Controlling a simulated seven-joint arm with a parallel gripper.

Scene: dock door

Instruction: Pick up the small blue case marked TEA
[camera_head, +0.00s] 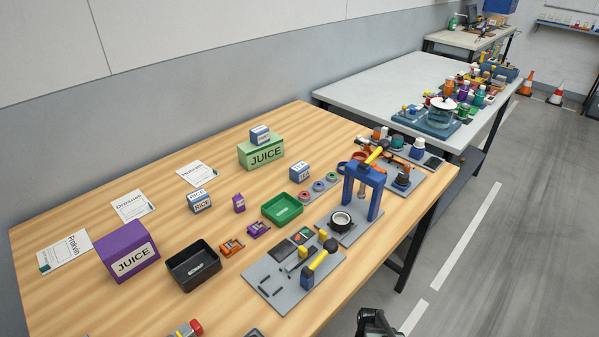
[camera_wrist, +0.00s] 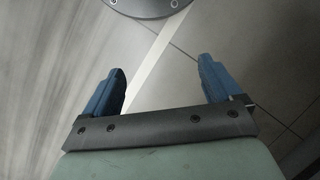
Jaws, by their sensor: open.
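A small blue-and-white case (camera_head: 299,172) stands upright on the wooden table, right of the green JUICE case; its lettering is small but looks like TEA. My gripper (camera_wrist: 161,68) shows in the wrist view with its two blue fingers wide apart and nothing between them. It is over the grey floor, away from the table, and no case shows in the wrist view. In the head view, a dark part at the bottom edge (camera_head: 376,322) looks like part of my arm, off the table's front edge.
A green JUICE case (camera_head: 262,153) carries another small blue case (camera_head: 260,135). A blue-and-white RICE case (camera_head: 200,201) and a purple JUICE case (camera_head: 129,254) stand left. A green tray (camera_head: 282,210) and a blue frame (camera_head: 376,197) stand on the near side of the TEA case.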

